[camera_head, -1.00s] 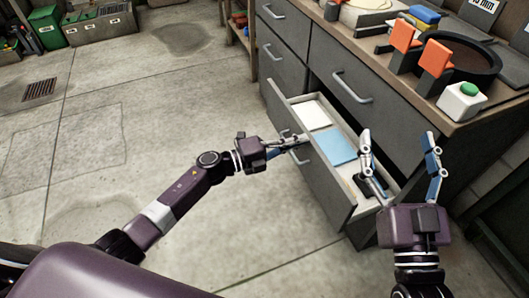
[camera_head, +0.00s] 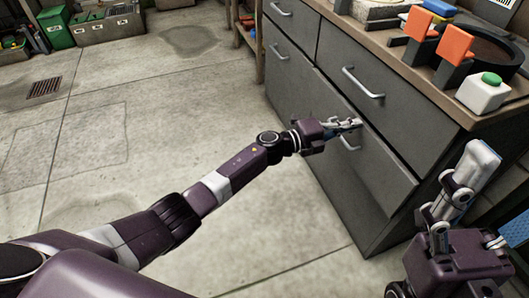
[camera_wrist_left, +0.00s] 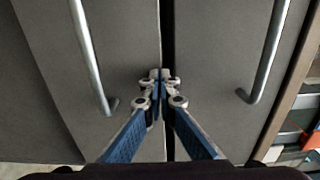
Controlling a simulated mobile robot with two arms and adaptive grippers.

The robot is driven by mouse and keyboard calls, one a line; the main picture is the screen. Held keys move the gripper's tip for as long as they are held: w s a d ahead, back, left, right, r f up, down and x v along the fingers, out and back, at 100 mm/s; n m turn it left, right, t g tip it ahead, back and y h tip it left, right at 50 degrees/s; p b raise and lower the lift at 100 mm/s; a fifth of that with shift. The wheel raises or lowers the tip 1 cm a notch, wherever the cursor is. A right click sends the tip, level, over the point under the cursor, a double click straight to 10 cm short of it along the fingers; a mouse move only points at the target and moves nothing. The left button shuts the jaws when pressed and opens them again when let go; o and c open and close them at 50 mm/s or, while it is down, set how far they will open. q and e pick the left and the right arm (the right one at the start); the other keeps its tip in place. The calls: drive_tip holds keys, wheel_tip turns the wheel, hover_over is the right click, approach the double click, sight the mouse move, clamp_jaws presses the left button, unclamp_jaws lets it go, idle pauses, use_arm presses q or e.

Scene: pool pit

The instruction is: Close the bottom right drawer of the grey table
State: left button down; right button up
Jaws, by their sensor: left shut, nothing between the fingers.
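The grey table (camera_head: 395,90) stands at the right, with grey drawer fronts and bar handles. Its bottom right drawer (camera_head: 345,182) looks flush with the front, and none of its inside shows. My left gripper (camera_head: 355,124) is shut and empty in front of this drawer, near its upper edge, and partly covers its handle (camera_head: 349,142). In the left wrist view, my shut fingers (camera_wrist_left: 160,76) are at the dark seam between the bottom drawer front (camera_wrist_left: 125,30) and the upper one (camera_wrist_left: 215,60). Contact is unclear. My right gripper (camera_head: 462,185) is at the table's right end; its opening is unclear.
The upper right drawer (camera_head: 385,120) is shut. The concrete floor (camera_head: 120,150) at left is clear.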

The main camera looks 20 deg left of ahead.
use_arm(q)
drive_tip(key=shift+w+d, duration=0.45)
drive_tip(key=shift+d, duration=0.1)
drive_tip(key=shift+r, duration=0.25)
